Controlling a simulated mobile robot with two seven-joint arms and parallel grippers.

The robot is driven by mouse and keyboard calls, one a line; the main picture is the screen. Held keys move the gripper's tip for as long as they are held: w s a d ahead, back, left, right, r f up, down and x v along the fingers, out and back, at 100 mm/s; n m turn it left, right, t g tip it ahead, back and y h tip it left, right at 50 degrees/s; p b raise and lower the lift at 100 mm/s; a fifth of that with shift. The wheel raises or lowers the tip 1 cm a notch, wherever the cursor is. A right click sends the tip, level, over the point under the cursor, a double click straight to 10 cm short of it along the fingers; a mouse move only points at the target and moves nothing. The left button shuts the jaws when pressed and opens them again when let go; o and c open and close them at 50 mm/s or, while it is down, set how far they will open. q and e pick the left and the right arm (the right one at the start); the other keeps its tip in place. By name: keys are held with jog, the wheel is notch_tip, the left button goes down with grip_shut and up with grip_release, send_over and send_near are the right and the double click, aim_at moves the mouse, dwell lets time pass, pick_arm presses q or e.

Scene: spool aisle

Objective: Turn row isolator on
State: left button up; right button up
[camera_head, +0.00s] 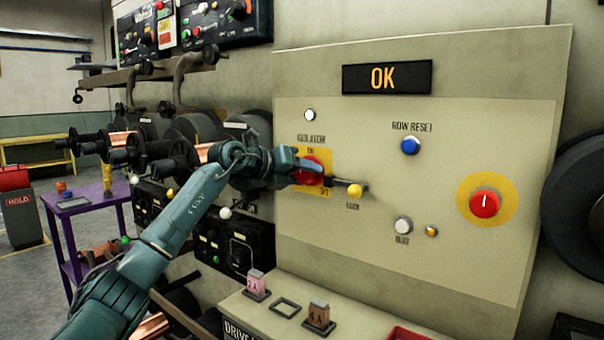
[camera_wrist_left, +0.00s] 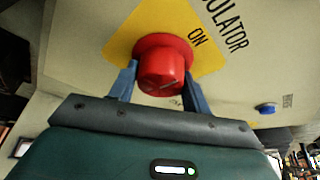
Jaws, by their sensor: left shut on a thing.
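The row isolator is a red round knob (camera_head: 309,171) on a yellow plate marked ISOLATOR, ON above and OFF below, on the cream panel. My left gripper (camera_head: 302,168) reaches in from the left and is shut on the knob. In the left wrist view the red knob (camera_wrist_left: 161,70) sits between the two blue fingers (camera_wrist_left: 160,88), with a thin pale mark on its face. The word ON shows on the yellow plate (camera_wrist_left: 190,20) there. In the head view the fingers partly cover the knob, and its pointing direction is unclear. My right gripper is not in view.
A yellow-tipped lock lever (camera_head: 355,191) juts out just right of the knob. The panel (camera_head: 452,140) also bears a blue ROW RESET button (camera_head: 410,146), a red button (camera_head: 485,203) and an OK display (camera_head: 387,77). Tagged blocks stand on the ledge (camera_head: 350,318) below. Spools (camera_head: 180,165) crowd the left.

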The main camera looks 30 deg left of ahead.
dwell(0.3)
pick_arm(q)
jog(key=o, duration=1)
jog(key=shift+s, duration=0.1)
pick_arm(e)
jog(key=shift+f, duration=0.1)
pick_arm(q)
jog(key=shift+s+a+r, duration=0.1)
jog(key=shift+s+a, duration=0.1)
jog(key=shift+s, duration=0.1)
jog(key=b+v, duration=0.2)
jog(key=v, duration=1)
jog(key=shift+s+r+b, duration=0.1)
jog(key=shift+s+b, duration=0.1)
jog(key=shift+b, duration=0.1)
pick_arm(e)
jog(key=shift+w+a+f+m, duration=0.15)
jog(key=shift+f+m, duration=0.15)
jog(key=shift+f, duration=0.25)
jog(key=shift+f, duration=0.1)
